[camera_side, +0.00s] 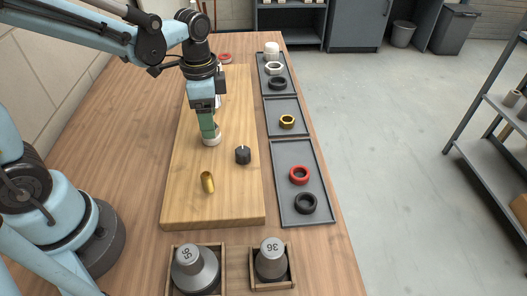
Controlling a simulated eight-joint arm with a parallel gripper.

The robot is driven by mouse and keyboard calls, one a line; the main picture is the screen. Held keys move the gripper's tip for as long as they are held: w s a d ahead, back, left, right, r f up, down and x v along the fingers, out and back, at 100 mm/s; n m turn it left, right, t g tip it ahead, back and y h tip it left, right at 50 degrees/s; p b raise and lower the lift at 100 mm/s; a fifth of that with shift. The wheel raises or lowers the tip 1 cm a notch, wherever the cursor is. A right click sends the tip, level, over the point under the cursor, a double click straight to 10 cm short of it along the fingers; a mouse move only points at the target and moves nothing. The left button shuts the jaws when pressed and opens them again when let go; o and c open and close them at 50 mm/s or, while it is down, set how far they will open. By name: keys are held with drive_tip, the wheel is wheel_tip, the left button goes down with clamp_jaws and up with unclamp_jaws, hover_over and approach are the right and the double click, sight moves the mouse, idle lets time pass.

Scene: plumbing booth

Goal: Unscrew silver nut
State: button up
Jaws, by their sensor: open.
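My gripper (209,132) points straight down over the wooden board (183,196), and its green lower part ends at a pale, silvery round piece (212,140) on the board. This piece looks like the silver nut, but it is partly hidden by the gripper. The jaws are open; the gap between them does not show clearly, and I cannot tell whether they touch the piece. Another silver-white ring-shaped nut (274,68) lies in the far tray at the right.
A black capped post (243,155) and a brass tube (207,182) stand on the board near the gripper. Trays at the right hold a brass nut (287,121), a red ring (299,175) and black rings (306,203). Boxed weights (271,262) stand in front.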

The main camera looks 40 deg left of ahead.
drive_tip(key=shift+f, duration=0.95)
drive_tip(key=shift+c, duration=0.3)
drive_tip(key=c, duration=1.1)
drive_tip(key=n, duration=0.4)
drive_tip(key=shift+r+n, duration=0.1)
drive_tip(key=shift+n, duration=0.3)
drive_tip(key=n, duration=0.3)
drive_tip(key=shift+r+n, duration=0.1)
drive_tip(key=shift+n, duration=0.2)
drive_tip(key=n, duration=0.4)
drive_tip(key=shift+n, duration=0.4)
drive_tip(key=n, duration=0.4)
drive_tip(key=shift+r+n, duration=0.15)
drive_tip(key=shift+n, duration=0.25)
